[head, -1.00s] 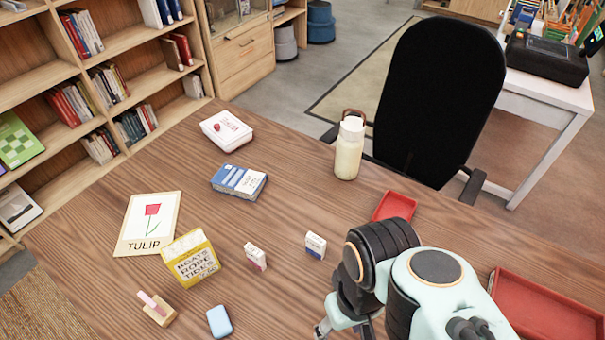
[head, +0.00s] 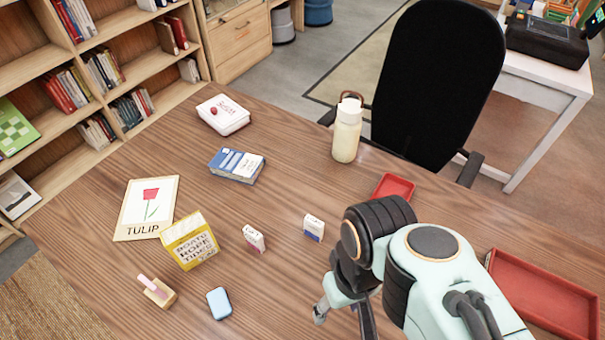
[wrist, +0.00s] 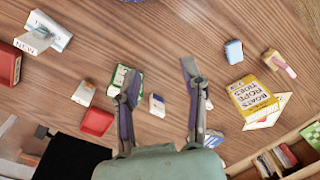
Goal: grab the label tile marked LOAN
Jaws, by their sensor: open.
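Two small upright label tiles stand on the wooden table in the head view: one white and pink (head: 253,238), one white and blue (head: 314,228). Their lettering is too small to read, so I cannot tell which is marked LOAN. In the wrist view a pale tile (wrist: 157,106) stands between my fingers' lines, below the tips, and another (wrist: 208,105) shows beside the right finger. A tile marked NEW (wrist: 27,47) lies at the far left. My gripper (wrist: 160,75) is open and empty above the table. A green and white thing (wrist: 119,76) is partly hidden by its left finger.
A yellow box (head: 190,240), a TULIP card (head: 147,208), a blue eraser (head: 219,303) and a stamp (head: 157,291) are at left. Behind are a blue pack (head: 237,166), a white case (head: 223,114) and a bottle (head: 346,130). Red trays (head: 392,186) (head: 545,296) are at right.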

